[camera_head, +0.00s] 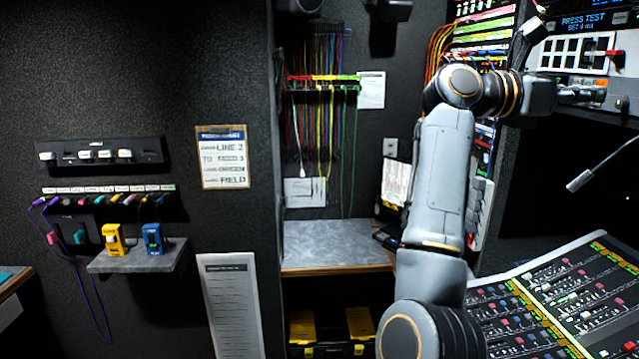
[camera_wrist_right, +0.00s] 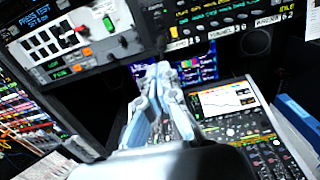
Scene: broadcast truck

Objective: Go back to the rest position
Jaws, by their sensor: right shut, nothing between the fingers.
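My right arm rises from the bottom of the head view and bends right at the top. My right gripper (camera_head: 582,95) points right, in front of the equipment rack and below the "PRESS TEST" panel (camera_head: 582,20). In the right wrist view the fingers of the gripper (camera_wrist_right: 152,75) are together with nothing held between them. I cannot tell whether the fingertips touch anything. My left gripper is not in view.
A mixing console (camera_head: 540,300) lies at the lower right, with a gooseneck microphone (camera_head: 580,180) above it. A grey worktop (camera_head: 335,245) is left of my arm, below hanging coloured cables (camera_head: 325,120). A small shelf (camera_head: 135,258) holds yellow and blue devices.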

